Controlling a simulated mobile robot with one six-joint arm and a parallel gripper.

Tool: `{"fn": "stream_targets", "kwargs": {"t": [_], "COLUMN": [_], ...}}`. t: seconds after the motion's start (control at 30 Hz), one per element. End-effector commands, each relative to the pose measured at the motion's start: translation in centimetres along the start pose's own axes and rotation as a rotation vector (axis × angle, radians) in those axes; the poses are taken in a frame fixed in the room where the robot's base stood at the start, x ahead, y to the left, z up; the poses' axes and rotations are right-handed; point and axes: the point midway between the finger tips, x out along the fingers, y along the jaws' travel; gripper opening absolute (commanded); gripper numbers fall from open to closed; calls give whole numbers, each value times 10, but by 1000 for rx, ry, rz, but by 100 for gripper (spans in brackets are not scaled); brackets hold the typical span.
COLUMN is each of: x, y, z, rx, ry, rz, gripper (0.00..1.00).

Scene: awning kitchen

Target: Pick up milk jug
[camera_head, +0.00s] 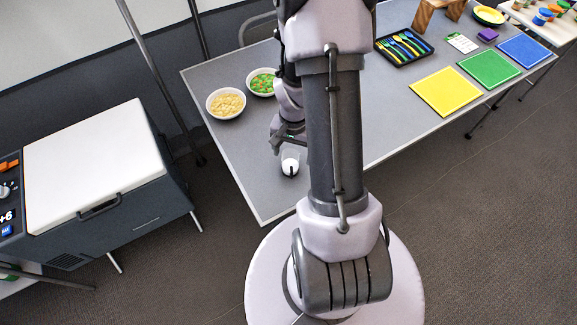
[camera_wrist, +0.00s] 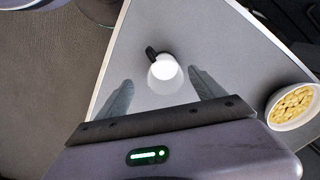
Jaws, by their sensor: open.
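The milk jug (camera_head: 290,164) is a small white jug with a dark handle. It stands on the grey table (camera_head: 240,175) near the table's front left corner. In the wrist view the jug (camera_wrist: 164,72) shows ahead of and between the two fingers, its dark handle pointing up and left. My gripper (camera_wrist: 160,88) is open and empty, with one finger to each side of the jug's line. In the head view my gripper (camera_head: 288,142) is just above and behind the jug, partly hidden by my arm.
A bowl of pale yellow food (camera_head: 226,103) and a bowl of peas and carrots (camera_head: 262,83) stand behind the jug. A black cutlery tray (camera_head: 404,46) and a yellow mat (camera_head: 446,92) lie farther right. A white-lidded cooler (camera_head: 95,160) stands left of the table.

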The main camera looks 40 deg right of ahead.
Motion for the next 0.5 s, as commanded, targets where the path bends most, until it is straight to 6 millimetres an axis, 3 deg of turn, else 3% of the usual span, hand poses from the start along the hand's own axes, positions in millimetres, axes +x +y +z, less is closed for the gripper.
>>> {"fn": "stream_targets", "kwargs": {"t": [0.17,0.37,0.5], "x": [18,57,60], "y": [-2,-6,-6], "z": [0,1,1], "rx": [0,0,-1], "ry": [0,-1,2], "rz": [0,0,-1], "gripper": [79,79,79]}}
